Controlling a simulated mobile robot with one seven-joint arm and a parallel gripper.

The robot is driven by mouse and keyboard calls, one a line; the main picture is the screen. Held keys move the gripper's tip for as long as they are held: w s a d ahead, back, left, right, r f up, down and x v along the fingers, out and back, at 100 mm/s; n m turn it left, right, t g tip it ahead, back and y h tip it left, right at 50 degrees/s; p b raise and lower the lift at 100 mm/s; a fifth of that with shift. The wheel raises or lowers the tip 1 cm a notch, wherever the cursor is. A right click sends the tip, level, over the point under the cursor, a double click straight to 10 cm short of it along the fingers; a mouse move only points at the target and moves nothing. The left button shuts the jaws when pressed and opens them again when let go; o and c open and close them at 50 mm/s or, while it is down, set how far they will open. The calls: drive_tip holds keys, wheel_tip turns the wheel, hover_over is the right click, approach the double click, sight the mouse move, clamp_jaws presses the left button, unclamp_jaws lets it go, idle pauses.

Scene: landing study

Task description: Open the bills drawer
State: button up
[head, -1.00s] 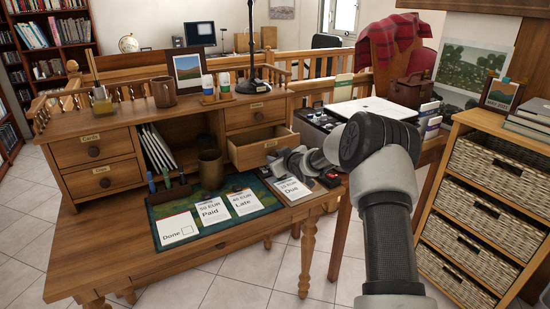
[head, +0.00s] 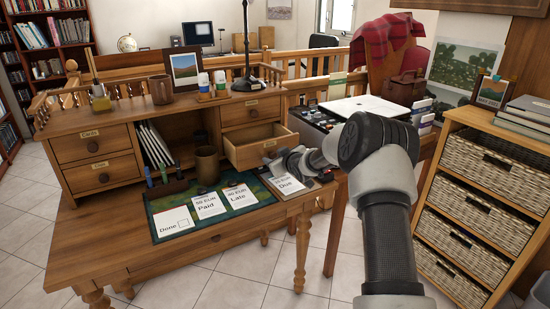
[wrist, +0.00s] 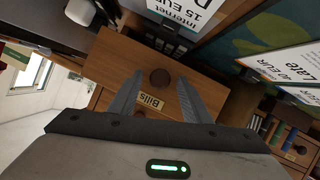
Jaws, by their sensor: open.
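The desk's lower right drawer (head: 259,150) stands pulled partway out, with part of its inside showing. In the wrist view its wooden front (wrist: 205,92) carries a "Bills" label (wrist: 150,102) and a dark round knob (wrist: 160,77). My gripper (wrist: 160,80) is open in front of this drawer, with one finger on each side of the knob. I cannot tell whether the fingers touch the knob or the front. In the head view my gripper (head: 273,160) is by the drawer front and hides its knob.
Below my gripper, bill cards lie on the desk, among them a "Due" card (head: 288,184) and a "Late" card (head: 239,196). A brown cup (head: 207,166) stands left of the drawer. A tall wicker-basket unit (head: 480,205) stands right of my arm.

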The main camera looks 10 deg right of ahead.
drive_tip(key=shift+s, duration=0.1)
drive_tip(key=p+v, duration=0.2)
drive_tip(key=v, duration=1.5)
drive_tip(key=shift+r, duration=0.25)
